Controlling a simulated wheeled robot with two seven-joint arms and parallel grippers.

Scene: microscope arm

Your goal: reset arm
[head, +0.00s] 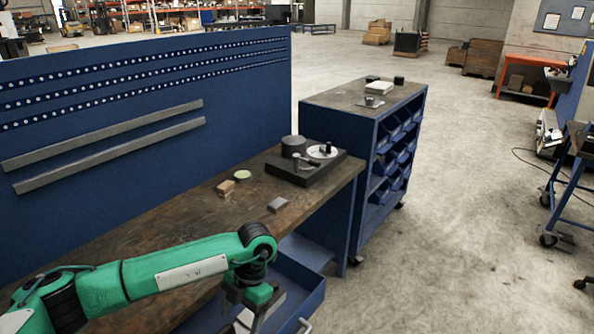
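A dark flat instrument (306,171) sits on the far right end of the wooden workbench (165,212). It carries a black cylinder (293,146), a white round dial (322,152) and a small grey lever arm (304,160). I cannot tell which part is the microscope arm. My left arm is green and comes in from the lower left. My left gripper (250,312) points down at the bottom middle, in front of the bench and over an open blue drawer, well apart from the instrument. Its fingers are partly cut off and dark. My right gripper is out of view.
On the bench lie a small wooden block (226,188), a pale green disc (242,175) and a grey block (278,204). A blue drawer (296,290) stands open below. A blue perforated panel (140,110) backs the bench.

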